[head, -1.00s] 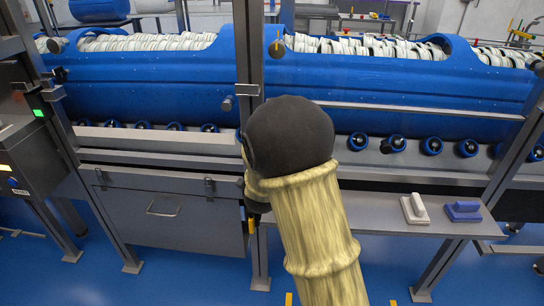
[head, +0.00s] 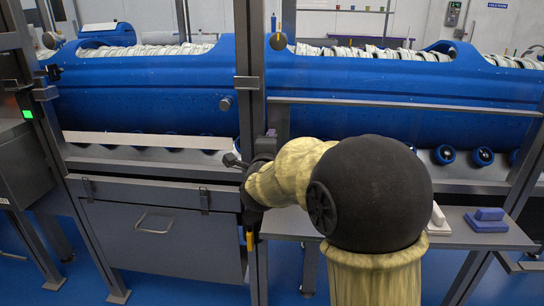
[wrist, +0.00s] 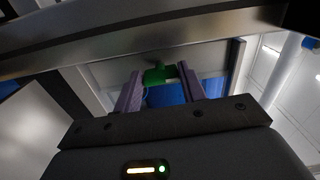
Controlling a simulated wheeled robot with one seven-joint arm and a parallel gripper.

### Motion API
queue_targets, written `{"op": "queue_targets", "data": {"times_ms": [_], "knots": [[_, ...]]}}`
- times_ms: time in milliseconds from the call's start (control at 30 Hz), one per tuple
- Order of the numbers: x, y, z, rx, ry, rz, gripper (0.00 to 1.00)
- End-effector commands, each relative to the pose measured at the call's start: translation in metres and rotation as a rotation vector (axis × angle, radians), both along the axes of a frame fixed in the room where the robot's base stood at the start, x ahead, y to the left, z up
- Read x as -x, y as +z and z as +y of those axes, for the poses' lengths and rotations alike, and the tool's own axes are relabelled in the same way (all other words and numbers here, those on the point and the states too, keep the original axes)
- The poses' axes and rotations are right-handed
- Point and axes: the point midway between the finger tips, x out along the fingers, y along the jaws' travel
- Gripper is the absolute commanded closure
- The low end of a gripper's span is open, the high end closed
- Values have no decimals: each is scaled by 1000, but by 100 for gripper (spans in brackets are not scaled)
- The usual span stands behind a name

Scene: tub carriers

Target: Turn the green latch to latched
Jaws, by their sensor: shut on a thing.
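The green latch (wrist: 155,76) shows in the wrist view as a small green piece under a metal beam. My gripper (wrist: 160,85) has its two purple-grey fingers on either side of it, shut on the green latch. In the head view I cannot make out the latch. My wrist and gripper are by the upright metal post there, largely hidden by my arm. Whether the latch is turned to latched cannot be told from these views.
A long blue tub (head: 400,85) full of pale round items lies behind the post (head: 250,60). A grey cabinet (head: 160,235) with a handle is at lower left. A white block (head: 437,216) and a blue block (head: 487,220) sit on the right shelf (head: 460,240).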

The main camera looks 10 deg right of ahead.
Motion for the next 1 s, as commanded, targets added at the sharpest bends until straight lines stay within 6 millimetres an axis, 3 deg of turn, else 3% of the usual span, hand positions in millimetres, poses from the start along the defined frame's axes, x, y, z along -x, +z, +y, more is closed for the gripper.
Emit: {"op": "queue_targets", "data": {"times_ms": [633,667,767,1000], "knots": [[0,-2,0,-71,-1,-16,82],[0,-3,0,-71,-1,-16,55],[0,-2,0,-70,-1,-17,37],[0,-1,0,-68,-1,-19,37]]}}
